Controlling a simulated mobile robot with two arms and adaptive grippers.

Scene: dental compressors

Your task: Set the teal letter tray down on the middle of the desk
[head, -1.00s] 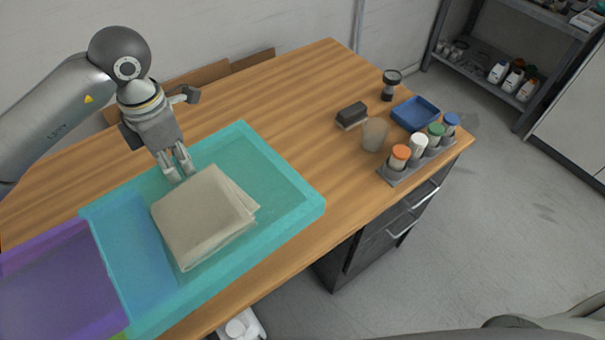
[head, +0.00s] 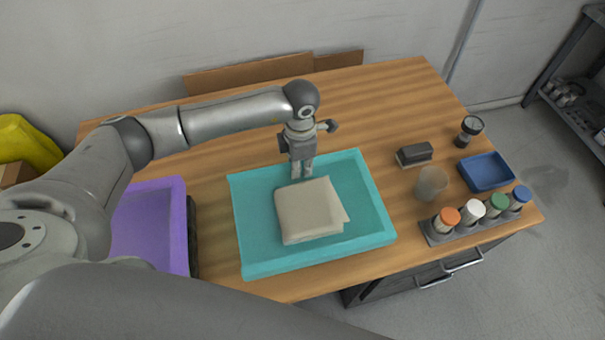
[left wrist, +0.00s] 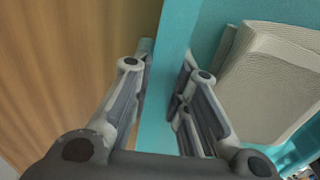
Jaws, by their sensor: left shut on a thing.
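The teal letter tray (head: 252,228) is over the middle front of the wooden desk, with a folded beige cloth (head: 308,212) in it. I cannot tell whether its base touches the desk. My left gripper (head: 302,174) is shut on the tray's far wall. In the left wrist view, its fingers (left wrist: 165,75) straddle the teal wall (left wrist: 175,40), and the cloth (left wrist: 270,85) lies on the inner side. My right gripper is not in view.
A purple tray (head: 150,232) is at the left. On the right are a dark block (head: 414,153), a clear cup (head: 431,184), a blue tray (head: 487,172), a black-topped jar (head: 469,131) and a rack (head: 440,236) of capped bottles. The back of the desk (head: 390,95) is clear.

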